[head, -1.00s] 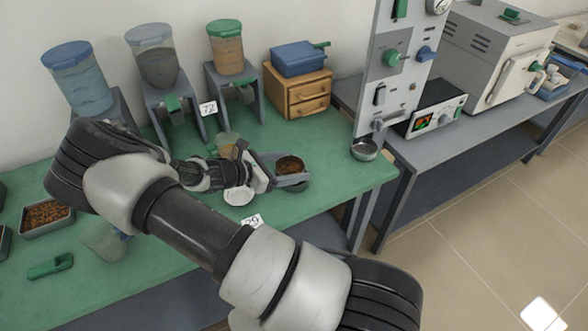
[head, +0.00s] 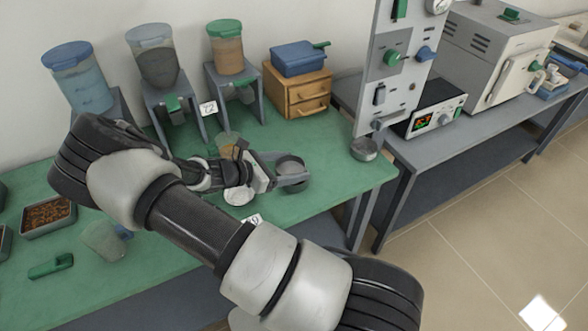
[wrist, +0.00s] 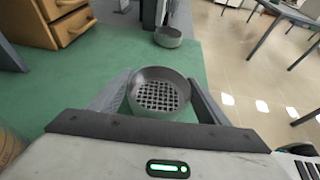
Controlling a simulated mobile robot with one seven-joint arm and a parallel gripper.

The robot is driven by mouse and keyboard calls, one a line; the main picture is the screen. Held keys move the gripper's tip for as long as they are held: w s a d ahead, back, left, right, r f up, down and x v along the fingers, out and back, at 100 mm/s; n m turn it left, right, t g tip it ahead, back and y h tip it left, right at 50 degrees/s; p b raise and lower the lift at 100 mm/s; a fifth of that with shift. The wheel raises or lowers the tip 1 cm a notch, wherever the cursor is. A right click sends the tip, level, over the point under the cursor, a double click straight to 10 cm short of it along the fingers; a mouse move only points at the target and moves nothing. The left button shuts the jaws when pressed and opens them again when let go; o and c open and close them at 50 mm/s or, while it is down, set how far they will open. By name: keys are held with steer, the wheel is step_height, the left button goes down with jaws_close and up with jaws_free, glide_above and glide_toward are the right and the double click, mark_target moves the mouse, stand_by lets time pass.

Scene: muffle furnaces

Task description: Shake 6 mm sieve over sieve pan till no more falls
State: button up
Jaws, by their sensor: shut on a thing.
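The sieve (wrist: 160,102), a round grey cup with a coarse square mesh floor, sits between the fingers of my gripper (wrist: 159,88), which is shut on it. In the wrist view its mesh looks bare. In the head view the sieve (head: 290,164) is held by my gripper (head: 284,172) over the green bench. A grey round rim just below, apparently the sieve pan (head: 296,187), is mostly hidden by the sieve and fingers. I cannot tell whether they touch or what the pan holds.
A small metal bowl (head: 364,149) stands at the bench's right corner. A white round dish (head: 239,196) and a beaker (head: 229,143) are close to my gripper. Wooden drawers (head: 297,91) and hoppers on stands line the back. A tray of brown bits (head: 48,216) lies left.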

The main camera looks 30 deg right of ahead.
steer(key=shift+d, duration=1.3)
steer(key=shift+r, duration=0.1)
steer(key=shift+a+r+p, duration=0.25)
steer(key=shift+r+p, duration=0.25)
steer(key=shift+r, duration=0.15)
steer(key=shift+a+r+p, duration=0.2)
steer(key=shift+r+p, duration=0.35)
steer(key=shift+r, duration=0.1)
steer(key=shift+a+r+p, duration=0.25)
steer(key=shift+r+p, duration=0.25)
steer(key=shift+r, duration=0.15)
